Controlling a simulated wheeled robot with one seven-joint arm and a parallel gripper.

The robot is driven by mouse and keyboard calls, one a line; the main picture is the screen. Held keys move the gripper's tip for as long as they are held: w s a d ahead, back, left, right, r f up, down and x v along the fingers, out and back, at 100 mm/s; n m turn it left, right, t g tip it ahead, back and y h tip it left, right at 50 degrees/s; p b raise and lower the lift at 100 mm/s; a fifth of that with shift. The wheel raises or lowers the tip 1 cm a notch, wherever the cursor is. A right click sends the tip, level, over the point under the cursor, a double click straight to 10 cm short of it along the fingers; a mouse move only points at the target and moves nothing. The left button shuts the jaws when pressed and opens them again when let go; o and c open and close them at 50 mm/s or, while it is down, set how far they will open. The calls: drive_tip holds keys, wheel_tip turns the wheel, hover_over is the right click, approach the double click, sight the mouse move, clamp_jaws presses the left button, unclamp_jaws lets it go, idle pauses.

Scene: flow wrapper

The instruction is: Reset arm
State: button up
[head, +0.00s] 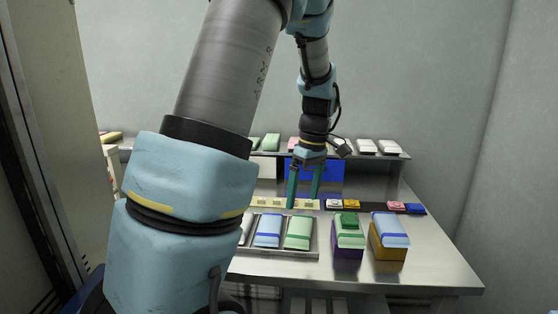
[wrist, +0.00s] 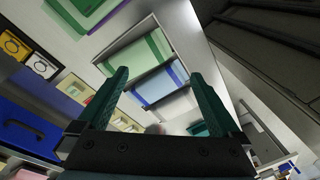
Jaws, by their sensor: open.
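My gripper (head: 304,190) hangs from my arm above the back half of the metal table (head: 440,268) in the head view. Its two green fingers are apart, with nothing held between them. In the wrist view my gripper (wrist: 160,98) is also open and empty. Beyond its fingers is a tray with a green pack (wrist: 140,52), a blue pack (wrist: 160,82) and a whitish pack. My upper arm covers much of the left of the head view and hides part of the table.
On the table are a tray (head: 314,250) with blue and green packs, a green pack (head: 348,232) on a purple box, and a blue pack (head: 391,230) on an orange box. A raised shelf (head: 385,155) behind holds several packs. The right front of the table is clear.

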drive_tip(key=s+a+f+m+t+h, duration=0.1)
drive_tip(key=s+a+f+m+t, duration=0.1)
drive_tip(key=s+a+m, duration=0.8)
drive_tip(key=s+a, duration=0.1)
drive_tip(key=a, duration=0.2)
drive_tip(key=shift+a+f+h, duration=0.15)
drive_tip(key=shift+f+h, duration=0.2)
drive_tip(key=shift+h, duration=0.05)
